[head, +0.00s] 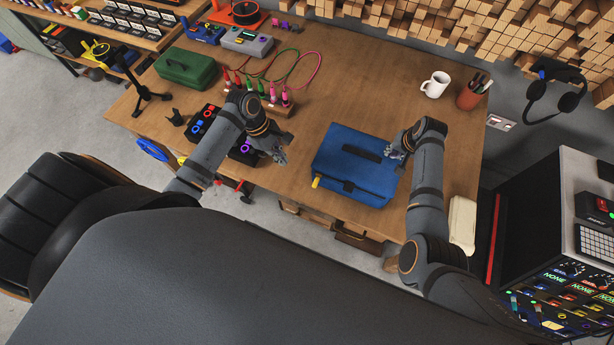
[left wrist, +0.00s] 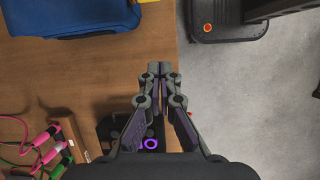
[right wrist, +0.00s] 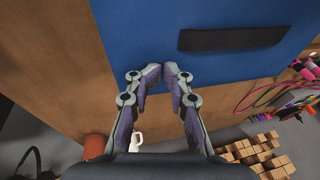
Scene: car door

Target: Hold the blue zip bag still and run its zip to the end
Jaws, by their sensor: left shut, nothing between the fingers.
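The blue zip bag (head: 340,168) lies flat on the table, with a black strip (head: 362,147) on its top and a yellow tab (head: 316,182) at its front left corner. The yellow tab also shows at the top edge of the left wrist view. My left gripper (head: 283,158) is shut and empty, left of the bag and apart from it. My right gripper (head: 392,152) is at the bag's right edge. In the right wrist view its fingertips (right wrist: 167,70) are close together over the blue edge (right wrist: 130,40). What lies between them is mostly hidden.
A dark tray with coloured rings (head: 206,122) is behind my left arm. Coloured cables in a wooden block (head: 262,106), a green case (head: 186,68), a white mug (head: 435,84) and a pen cup (head: 472,92) stand further back. Bare table lies behind the bag.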

